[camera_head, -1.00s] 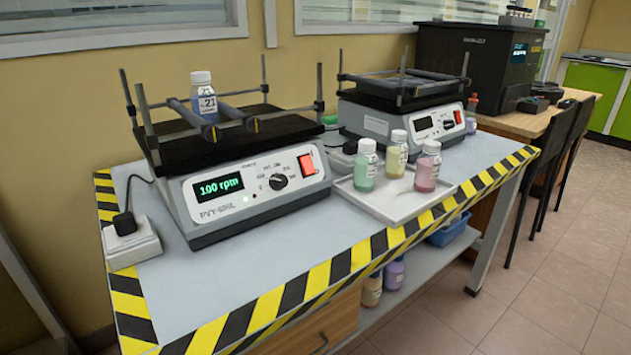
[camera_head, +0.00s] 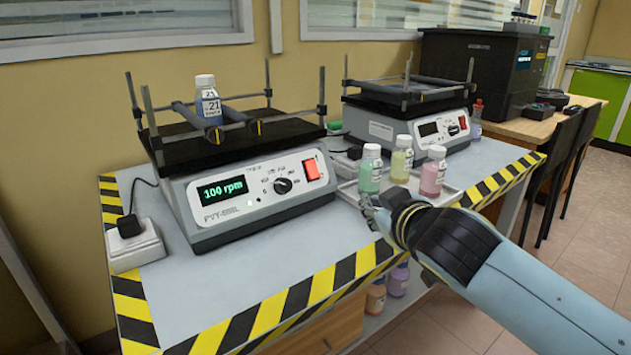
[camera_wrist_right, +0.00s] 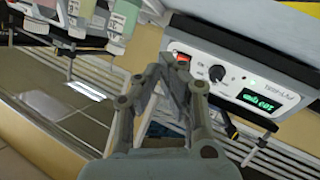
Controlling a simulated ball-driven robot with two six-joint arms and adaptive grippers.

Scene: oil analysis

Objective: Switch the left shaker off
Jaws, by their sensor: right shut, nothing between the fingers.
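The left shaker (camera_head: 247,195) stands on the table at the left. Its display (camera_head: 222,189) glows green with "100 rpm", and its red power switch (camera_head: 311,169) is at the right of the front panel, beside a black knob (camera_head: 282,185). A bottle marked 21 (camera_head: 208,106) stands on its black platform. My right gripper (camera_head: 370,205) is shut and empty, in front of the tray and right of the switch, apart from the shaker. The right wrist view shows the shut fingers (camera_wrist_right: 172,75) below the switch (camera_wrist_right: 182,58) and the panel. My left gripper is not in view.
A second shaker (camera_head: 408,130) with a dark display stands behind at the right. A white tray (camera_head: 350,190) holds green, yellow and pink bottles close to my right gripper. A power strip (camera_head: 135,245) lies at the table's left.

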